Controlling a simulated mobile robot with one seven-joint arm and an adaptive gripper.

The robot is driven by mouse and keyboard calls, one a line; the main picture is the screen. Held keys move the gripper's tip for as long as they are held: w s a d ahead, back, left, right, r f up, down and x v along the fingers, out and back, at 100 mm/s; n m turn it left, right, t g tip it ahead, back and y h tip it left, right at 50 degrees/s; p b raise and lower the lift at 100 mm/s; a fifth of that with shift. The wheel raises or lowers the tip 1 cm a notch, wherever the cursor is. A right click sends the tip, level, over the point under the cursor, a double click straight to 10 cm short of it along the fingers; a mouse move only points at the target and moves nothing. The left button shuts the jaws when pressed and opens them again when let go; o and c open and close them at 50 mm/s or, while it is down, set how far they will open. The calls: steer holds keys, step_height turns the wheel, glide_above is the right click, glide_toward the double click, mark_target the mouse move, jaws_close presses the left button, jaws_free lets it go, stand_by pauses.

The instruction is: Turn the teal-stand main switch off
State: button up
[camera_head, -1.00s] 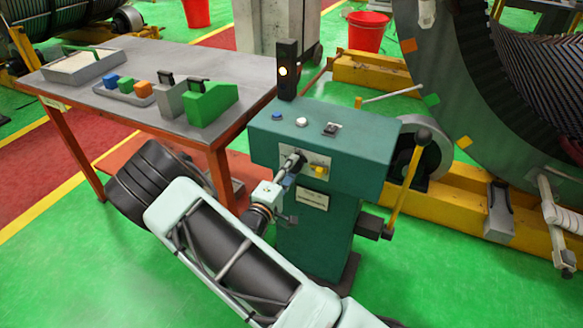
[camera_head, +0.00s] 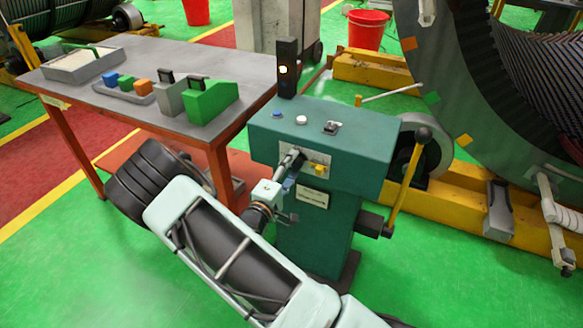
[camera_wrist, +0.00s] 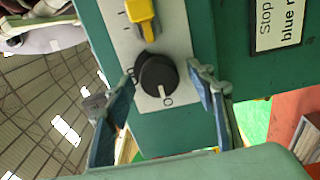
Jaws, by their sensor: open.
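The teal stand (camera_head: 315,235) is in the middle of the head view, with a pale switch plate (camera_head: 312,158) on its front. In the wrist view a black rotary knob (camera_wrist: 158,76) sits on that plate. Its white mark is on the side of the O label. A yellow switch handle (camera_wrist: 146,22) is above it; it also shows in the head view (camera_head: 320,170). My gripper (camera_wrist: 163,74) is open, with one fingertip on each side of the black knob. I cannot tell whether they touch it. In the head view my gripper (camera_head: 290,166) hides the knob.
The stand's top has a blue button (camera_head: 277,114), a white button (camera_head: 301,119) and a lit lamp post (camera_head: 286,68). A yellow lever (camera_head: 408,185) stands at its right side. A table (camera_head: 70,88) with blocks is at left, the large stator ring (camera_head: 440,75) at right.

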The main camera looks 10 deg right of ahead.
steer(key=v, duration=1.2)
